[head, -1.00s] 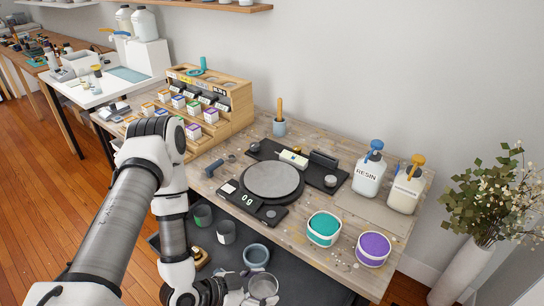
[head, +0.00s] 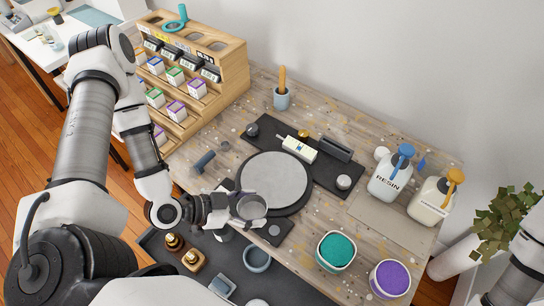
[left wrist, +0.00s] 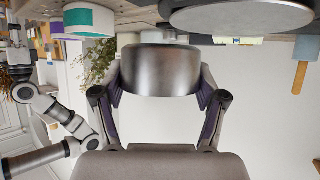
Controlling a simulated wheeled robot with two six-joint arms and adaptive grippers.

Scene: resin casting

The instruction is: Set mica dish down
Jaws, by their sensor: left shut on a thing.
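My left gripper (head: 236,205) is shut on a small metal dish (head: 252,207), with fingers on both sides of it. In the left wrist view, whose picture is upside down, the dish (left wrist: 160,70) shows as a plain silvery wall; its contents are hidden there. The dish is held above table height, over the front of the black scale (head: 274,229) and beside its round grey plate (head: 273,180). Dish and gripper cover the scale's display. My right arm shows at the right edge of the head view; its gripper cannot be made out clearly.
Teal (head: 336,250) and purple (head: 390,278) tubs stand at the table's front right. The resin bottle (head: 390,178) and a second bottle (head: 432,200) stand behind them. A wooden rack (head: 205,75) is at the left. A bowl (head: 257,258) and amber bottles (head: 193,260) are below in front.

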